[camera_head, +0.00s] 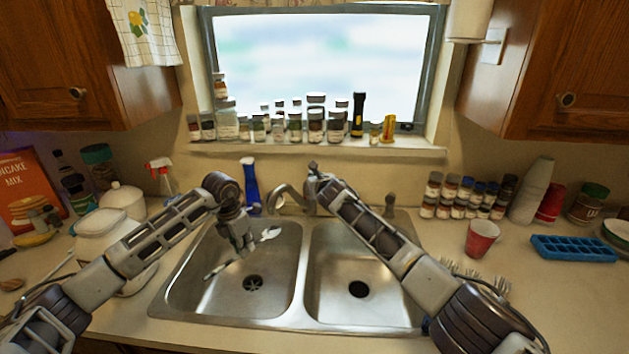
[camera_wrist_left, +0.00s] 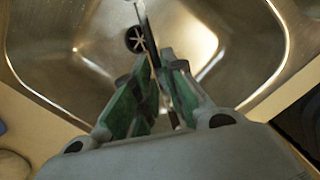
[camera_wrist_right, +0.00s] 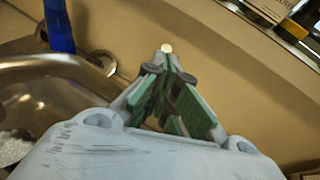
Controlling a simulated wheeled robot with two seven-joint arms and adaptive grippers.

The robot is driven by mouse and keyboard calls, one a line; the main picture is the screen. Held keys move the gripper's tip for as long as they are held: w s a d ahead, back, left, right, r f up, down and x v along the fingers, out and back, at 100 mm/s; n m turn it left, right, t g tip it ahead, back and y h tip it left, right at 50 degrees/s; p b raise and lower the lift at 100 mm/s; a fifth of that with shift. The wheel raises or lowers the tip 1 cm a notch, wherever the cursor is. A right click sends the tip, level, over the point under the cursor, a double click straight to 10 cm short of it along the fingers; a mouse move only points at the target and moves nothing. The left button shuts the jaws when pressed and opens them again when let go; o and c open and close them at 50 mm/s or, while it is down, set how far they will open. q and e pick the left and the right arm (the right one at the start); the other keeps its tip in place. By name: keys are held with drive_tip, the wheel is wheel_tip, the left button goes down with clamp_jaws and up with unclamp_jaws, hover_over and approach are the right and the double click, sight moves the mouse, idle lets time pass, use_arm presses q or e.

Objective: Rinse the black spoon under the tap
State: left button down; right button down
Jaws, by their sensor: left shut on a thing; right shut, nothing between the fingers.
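The spoon (camera_head: 269,233) is over the left basin (camera_head: 190,285), its pale, shiny bowl below the end of the tap spout (camera_head: 276,199). Its dark handle sticks out on the other side of my left gripper (camera_head: 240,250), which is shut on it. In the left wrist view, the dark spoon (camera_wrist_left: 151,38) runs out between the green fingers (camera_wrist_left: 158,80). My right gripper (camera_head: 313,172) is shut and empty at the top of the tap, by its lever. In the right wrist view its fingertips (camera_wrist_right: 168,68) meet near a small pale round end. I cannot tell whether water runs.
The right basin (camera_head: 345,305) is empty under my right arm. A blue bottle (camera_head: 249,185) stands left of the tap. Spice jars (camera_head: 465,196), a red cup (camera_head: 481,238) and a blue ice tray (camera_head: 573,248) are on the right counter. White canisters (camera_head: 122,198) stand on the left.

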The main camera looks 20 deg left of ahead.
drive_tip(key=shift+w+a+r, duration=0.3)
drive_tip(key=shift+w+r, duration=0.4)
drive_tip(key=shift+r, duration=0.25)
drive_tip(key=shift+s+d+f, duration=0.15)
drive_tip(key=shift+s+d, duration=0.05)
drive_tip(key=f+v, duration=0.1)
drive_tip(key=v, duration=1.1)
drive_tip(key=shift+s+d, duration=0.3)
idle(1.4)
drive_tip(key=shift+r, duration=0.1)
